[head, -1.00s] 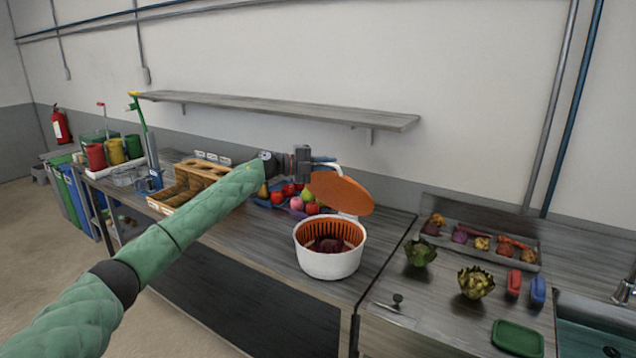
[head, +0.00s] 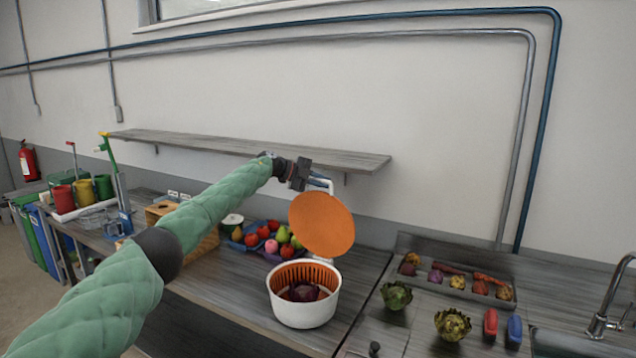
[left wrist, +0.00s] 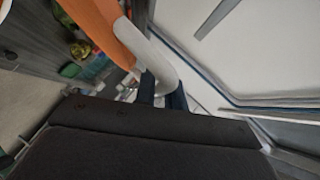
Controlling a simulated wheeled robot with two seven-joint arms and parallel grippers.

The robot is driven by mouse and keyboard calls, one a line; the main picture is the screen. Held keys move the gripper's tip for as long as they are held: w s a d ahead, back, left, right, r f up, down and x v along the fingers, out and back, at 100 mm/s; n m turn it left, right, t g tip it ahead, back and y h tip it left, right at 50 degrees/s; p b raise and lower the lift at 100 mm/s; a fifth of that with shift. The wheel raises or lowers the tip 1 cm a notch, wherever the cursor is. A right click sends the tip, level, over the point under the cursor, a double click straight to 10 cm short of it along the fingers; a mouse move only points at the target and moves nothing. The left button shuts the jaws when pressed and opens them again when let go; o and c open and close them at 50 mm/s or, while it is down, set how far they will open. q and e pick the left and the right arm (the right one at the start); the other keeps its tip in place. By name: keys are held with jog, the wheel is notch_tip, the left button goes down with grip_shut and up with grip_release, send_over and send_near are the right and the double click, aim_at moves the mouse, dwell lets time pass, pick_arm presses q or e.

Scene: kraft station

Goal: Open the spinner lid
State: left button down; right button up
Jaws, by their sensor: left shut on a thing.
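The spinner (head: 303,308) is a white bowl with an orange slotted basket inside, standing on the counter. Its lid (head: 322,224) is raised well up above the back of the bowl, its orange underside facing me. Dark red produce (head: 300,291) lies in the basket. My left gripper (head: 322,181) is at the top of the lid, shut on the lid's white handle. The left wrist view shows the white handle (left wrist: 155,58) between the fingers, with the orange underside (left wrist: 103,22) beside it. My right gripper is not in view.
A blue tray of fruit (head: 262,243) stands behind the bowl to the left. A tray of vegetables (head: 458,283) and two artichokes (head: 453,325) are on the right, near the sink faucet (head: 607,300). A wall shelf (head: 240,148) runs behind my left arm.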

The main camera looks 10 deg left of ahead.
pick_arm(q)
jog(key=shift+w+d+f+g, duration=0.4)
jog(key=shift+w+f, duration=0.25)
jog(key=shift+f, duration=0.15)
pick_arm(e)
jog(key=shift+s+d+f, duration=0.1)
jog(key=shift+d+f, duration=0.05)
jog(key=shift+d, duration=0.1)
pick_arm(q)
jog(key=c, duration=1.5)
grip_release()
jog(key=shift+d, duration=0.1)
jog(key=shift+w, duration=0.2)
jog(key=shift+s+a+r, duration=0.1)
jog(key=shift+s+a, duration=0.05)
jog(key=shift+a, duration=0.15)
jog(key=b+v, duration=0.2)
jog(key=v, duration=0.1)
jog(key=b+v, duration=0.1)
jog(key=v, duration=0.3)
jog(key=shift+r+b, duration=0.35)
jog(key=shift+r, duration=0.1)
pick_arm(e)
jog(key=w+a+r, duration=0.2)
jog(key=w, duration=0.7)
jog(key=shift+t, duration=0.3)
